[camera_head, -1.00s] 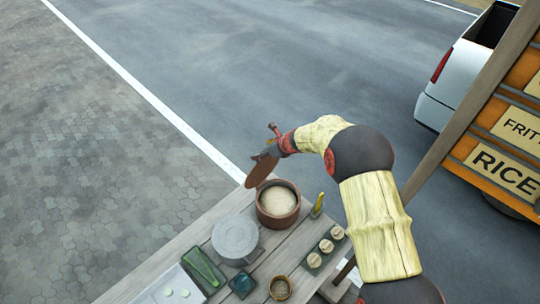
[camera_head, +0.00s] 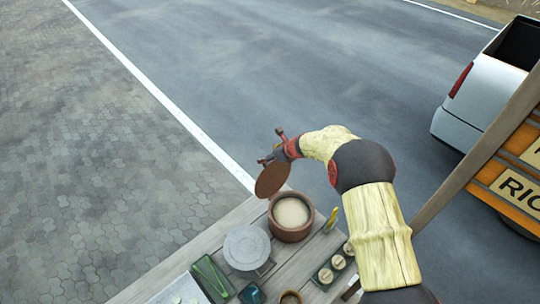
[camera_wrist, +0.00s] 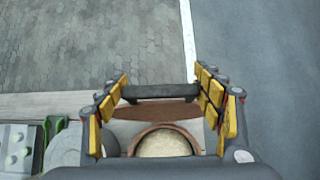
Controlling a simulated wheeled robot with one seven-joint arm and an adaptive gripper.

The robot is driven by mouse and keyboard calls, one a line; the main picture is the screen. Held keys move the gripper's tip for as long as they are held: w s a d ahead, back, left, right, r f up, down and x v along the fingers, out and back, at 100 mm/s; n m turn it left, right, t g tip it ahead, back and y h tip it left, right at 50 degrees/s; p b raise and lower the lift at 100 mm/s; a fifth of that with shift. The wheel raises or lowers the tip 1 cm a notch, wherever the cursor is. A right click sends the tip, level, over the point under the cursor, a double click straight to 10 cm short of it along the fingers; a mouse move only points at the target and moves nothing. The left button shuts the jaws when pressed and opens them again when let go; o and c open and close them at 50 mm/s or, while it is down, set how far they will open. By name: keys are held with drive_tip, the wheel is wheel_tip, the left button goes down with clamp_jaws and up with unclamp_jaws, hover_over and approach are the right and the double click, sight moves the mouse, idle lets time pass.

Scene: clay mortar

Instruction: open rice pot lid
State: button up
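The rice pot (camera_head: 290,235) is a round brown pot on the wooden table. Its top is uncovered, and pale rice (camera_head: 291,211) shows inside. The round brown lid (camera_head: 272,181) hangs in the air from my gripper (camera_head: 270,160), tilted steeply, beyond and left of the pot. In the wrist view, my gripper (camera_wrist: 161,92) has its yellow-padded fingers at both ends of a dark bar, which looks like the lid's handle. The lid (camera_wrist: 155,113) shows as a brown strip below the bar, with the pot's rim (camera_wrist: 165,126) and rice behind it.
On the table (camera_head: 215,232), a grey round pot (camera_head: 247,247) stands left of the rice pot. A green tray (camera_head: 212,278), a tray of small cups (camera_head: 332,268) and a small yellow bottle (camera_head: 332,218) are nearby. A wooden post rises at right. Open pavement lies beyond the table.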

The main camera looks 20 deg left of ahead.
drive_tip(key=o, duration=0.5)
drive_tip(key=v, duration=1.2)
idle(0.5)
